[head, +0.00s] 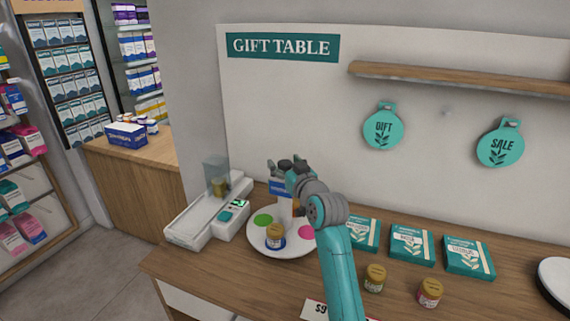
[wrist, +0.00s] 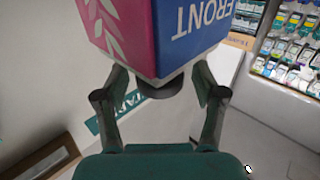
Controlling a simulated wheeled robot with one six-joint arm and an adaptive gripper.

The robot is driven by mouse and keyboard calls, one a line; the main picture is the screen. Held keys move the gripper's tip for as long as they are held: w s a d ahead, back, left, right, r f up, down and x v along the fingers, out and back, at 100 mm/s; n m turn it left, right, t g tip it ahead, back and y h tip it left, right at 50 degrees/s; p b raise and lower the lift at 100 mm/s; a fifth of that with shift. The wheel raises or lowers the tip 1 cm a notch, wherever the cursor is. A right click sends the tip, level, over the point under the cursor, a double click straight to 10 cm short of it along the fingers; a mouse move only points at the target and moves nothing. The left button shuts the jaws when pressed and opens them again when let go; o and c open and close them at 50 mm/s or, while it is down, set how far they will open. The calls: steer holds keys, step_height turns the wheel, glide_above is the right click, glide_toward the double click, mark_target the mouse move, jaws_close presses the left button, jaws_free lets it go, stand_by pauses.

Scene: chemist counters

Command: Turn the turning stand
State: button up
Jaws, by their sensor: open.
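The turning stand (head: 259,246) is a round white disc on the wooden table, with a green and a pink dot and a jar (head: 274,236) near its front edge. A pale post rises from it to a blue-and-white block (head: 281,187), partly hidden by my gripper. In the wrist view the block (wrist: 165,35) is large, with a pink face bearing a leaf print and a blue face marked FRONT. My gripper (head: 285,164) is over the stand; in the wrist view its two fingers (wrist: 160,84) are apart, at either side below the block's lower corner. Contact cannot be told.
A white scale-like device (head: 208,212) stands close left of the stand. Teal boxes (head: 411,244), jars (head: 375,278) and a white plate (head: 557,282) lie to the right. The wall with the GIFT TABLE sign (head: 283,47) and wooden shelf (head: 450,78) is behind.

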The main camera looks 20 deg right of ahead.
steer(key=shift+w, duration=0.1)
jaws_close()
